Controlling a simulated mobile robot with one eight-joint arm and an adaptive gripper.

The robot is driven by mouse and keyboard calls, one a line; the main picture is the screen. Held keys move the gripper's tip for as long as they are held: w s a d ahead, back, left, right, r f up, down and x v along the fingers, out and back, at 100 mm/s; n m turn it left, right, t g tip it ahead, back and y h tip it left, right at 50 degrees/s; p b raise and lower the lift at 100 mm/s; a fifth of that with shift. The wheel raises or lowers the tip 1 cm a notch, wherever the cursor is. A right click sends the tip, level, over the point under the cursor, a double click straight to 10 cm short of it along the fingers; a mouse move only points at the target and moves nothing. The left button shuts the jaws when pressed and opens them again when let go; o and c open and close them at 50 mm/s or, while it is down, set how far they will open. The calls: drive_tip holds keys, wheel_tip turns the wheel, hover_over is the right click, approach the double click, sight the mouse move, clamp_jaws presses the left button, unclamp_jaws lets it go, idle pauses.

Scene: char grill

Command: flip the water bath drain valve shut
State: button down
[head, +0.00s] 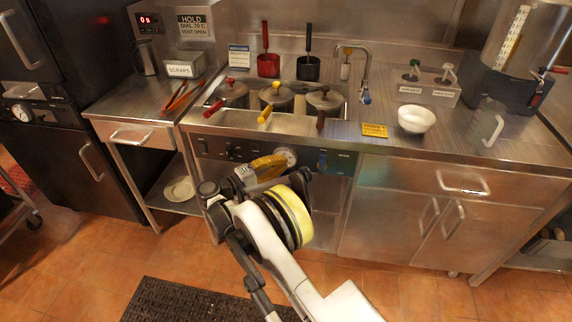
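The water bath (345,112) is a steel well in the counter, with several lidded pots sitting in it. My gripper (247,180) is low in front of the panel, close to the yellow piece. Its fingers are unclear, and contact cannot be judged.
The counter holds a white bowl (417,119), a clear pitcher (486,124), tongs (183,95) and a yellow sign (374,130). Cabinet doors (432,217) stand to the right of my arm. A dark mat (195,300) lies on the tiled floor.

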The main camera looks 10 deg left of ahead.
sight(322, 163)
drive_tip(key=b+x, duration=0.2)
drive_tip(key=x, duration=0.5)
drive_tip(key=shift+w+d+f, duration=0.15)
drive_tip(key=shift+d+f, duration=0.05)
drive_tip(key=shift+d, duration=0.05)
drive_tip(key=shift+d+b, duration=0.75)
drive_tip(key=shift+d, duration=0.5)
drive_tip(key=shift+d+r, duration=0.2)
drive_tip(key=shift+d, duration=0.45)
drive_tip(key=shift+r, duration=0.1)
drive_tip(key=shift+d+r+m+g+y, duration=0.1)
drive_tip(key=shift+d+m+g+y, duration=0.15)
drive_tip(key=shift+m+y, duration=0.2)
drive_tip(key=shift+p, duration=0.4)
